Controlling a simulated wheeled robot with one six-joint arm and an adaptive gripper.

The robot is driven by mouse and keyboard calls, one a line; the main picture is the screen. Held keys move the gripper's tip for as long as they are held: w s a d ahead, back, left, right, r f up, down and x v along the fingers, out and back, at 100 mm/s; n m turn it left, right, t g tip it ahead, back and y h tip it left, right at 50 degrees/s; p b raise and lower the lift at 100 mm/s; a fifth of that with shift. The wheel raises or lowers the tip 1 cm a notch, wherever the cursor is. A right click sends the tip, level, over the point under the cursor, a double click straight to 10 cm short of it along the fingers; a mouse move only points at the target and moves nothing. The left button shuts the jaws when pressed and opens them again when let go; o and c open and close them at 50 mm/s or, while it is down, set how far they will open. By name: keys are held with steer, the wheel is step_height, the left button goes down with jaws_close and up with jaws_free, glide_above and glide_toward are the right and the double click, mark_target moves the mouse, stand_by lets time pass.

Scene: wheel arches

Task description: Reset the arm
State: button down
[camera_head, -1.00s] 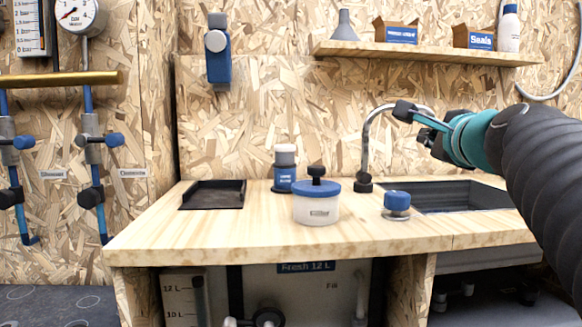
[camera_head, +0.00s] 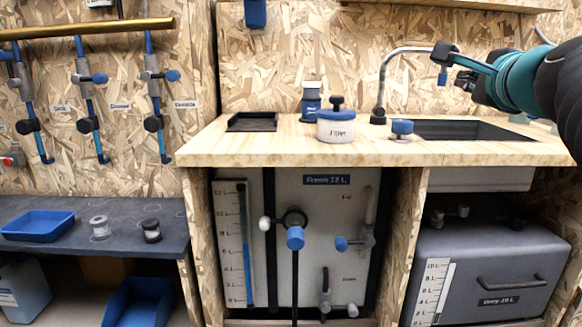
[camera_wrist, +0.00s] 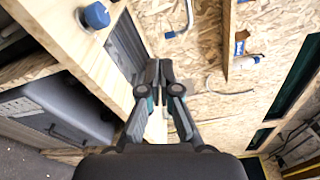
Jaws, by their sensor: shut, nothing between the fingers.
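My gripper (camera_head: 464,82) is at the right of the head view, raised above the counter over the sink area, close to the tap head. It is shut and empty. In the wrist view its two dark fingers (camera_wrist: 158,72) meet at the tips with nothing between them. My arm comes in from the right edge. The head view does not show clearly whether the gripper touches the tap.
The curved tap (camera_head: 382,80) stands beside the sink (camera_head: 465,131). A lower shelf (camera_head: 100,214) at left holds a blue tray (camera_head: 38,225).

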steer(key=s+a+f+n+g+y, duration=0.1)
steer(key=s+a+f+n+g, duration=0.15)
steer(key=f+n, duration=0.55)
steer(key=s+a+f+n+g+y, duration=0.1)
steer(key=f+n+g, duration=0.2)
steer(key=f, duration=0.9)
steer(key=s+a+f+n+g+p, duration=0.1)
steer(key=s+a+f+n+g, duration=0.2)
steer(key=s+f, duration=0.4)
steer(key=s+a+f+n+g+p, duration=0.1)
steer(key=s+a+f+n+g, duration=0.2)
steer(key=s+a+f+n, duration=0.3)
step_height(320, 180, down, 4)
steer(key=shift+s+n+p, duration=0.35)
steer(key=shift+s+n, duration=0.75)
steer(key=shift+n, duration=0.1)
